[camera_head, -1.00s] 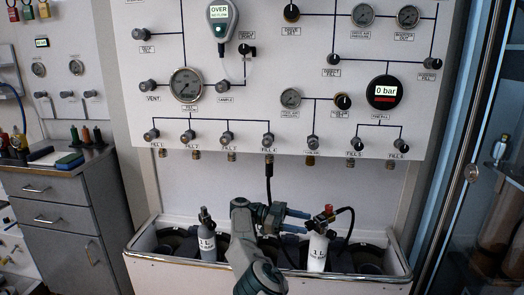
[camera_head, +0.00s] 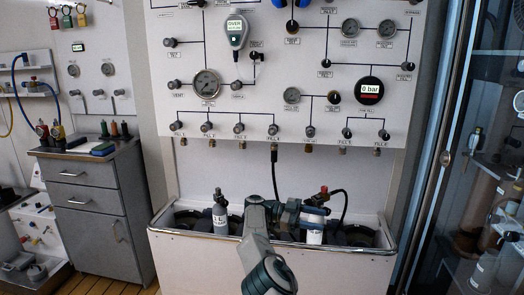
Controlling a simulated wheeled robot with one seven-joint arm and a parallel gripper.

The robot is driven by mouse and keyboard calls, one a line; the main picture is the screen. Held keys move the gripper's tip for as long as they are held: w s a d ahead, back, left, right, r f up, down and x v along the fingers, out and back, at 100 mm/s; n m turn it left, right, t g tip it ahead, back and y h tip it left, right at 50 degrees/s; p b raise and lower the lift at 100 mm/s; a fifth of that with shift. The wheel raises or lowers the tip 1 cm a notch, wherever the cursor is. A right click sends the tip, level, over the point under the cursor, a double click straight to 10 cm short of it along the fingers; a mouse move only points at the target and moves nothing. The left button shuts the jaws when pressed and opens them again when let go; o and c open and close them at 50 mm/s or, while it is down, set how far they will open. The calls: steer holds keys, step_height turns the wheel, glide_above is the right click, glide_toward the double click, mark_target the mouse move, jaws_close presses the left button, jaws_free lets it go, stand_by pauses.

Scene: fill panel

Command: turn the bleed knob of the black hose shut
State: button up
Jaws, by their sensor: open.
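The black hose (camera_head: 274,172) hangs from the fill 4 outlet, passes behind my arm, and a black loop (camera_head: 345,205) of hose shows at the right cylinder's valve. That white cylinder (camera_head: 314,237) stands in the tub with a small red part (camera_head: 323,189) at its valve. I cannot tell for sure whether this red part is the bleed knob. My gripper (camera_head: 318,214) is open and points right, its fingers overlapping the cylinder's top just below the valve in the picture. My arm and gripper hide part of the hose and valve.
The white-walled tub (camera_head: 205,247) also holds a grey cylinder (camera_head: 220,218) left of my arm. The fill panel (camera_head: 230,105) with gauges and several knobs rises behind. A grey drawer cabinet (camera_head: 88,205) stands left; a glass-fronted case (camera_head: 485,150) stands right.

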steer(key=w+d+r+n+t+y+p, duration=0.1)
steer(key=w+d+r+n+t+p, duration=0.15)
steer(key=d+r+t, duration=0.55)
steer(key=w+d+r+n+t+y+p, duration=0.15)
steer(key=d+r+n+t, duration=0.3)
steer(key=r, duration=0.75)
steer(key=w+d+r+n+t+y+p, duration=0.1)
steer(key=d+r+n+t+p, duration=0.2)
steer(key=d+r+t, duration=0.5)
steer(key=s+a+n+g+y+p, duration=0.4)
steer(key=s+a+n+y, duration=0.6)
steer(key=s+a+y, duration=0.7)
steer(key=s+a+f+n+g+h+p, duration=0.1)
steer(key=s+f+g, duration=0.1)
steer(key=s, duration=0.7)
steer(key=s+a+f+n+g+h+p, duration=0.1)
steer(key=s+a+f+g+p, duration=0.1)
steer(key=s, duration=0.7)
steer(key=s+a+f+n+g+h+p, duration=0.1)
steer(key=s+f+g, duration=0.3)
steer(key=s, duration=0.6)
step_height(320, 180, down, 2)
steer(key=shift+a+f+n, duration=0.1)
steer(key=shift+a+n, duration=0.4)
steer(key=shift+a, duration=0.2)
steer(key=shift+h, duration=0.25)
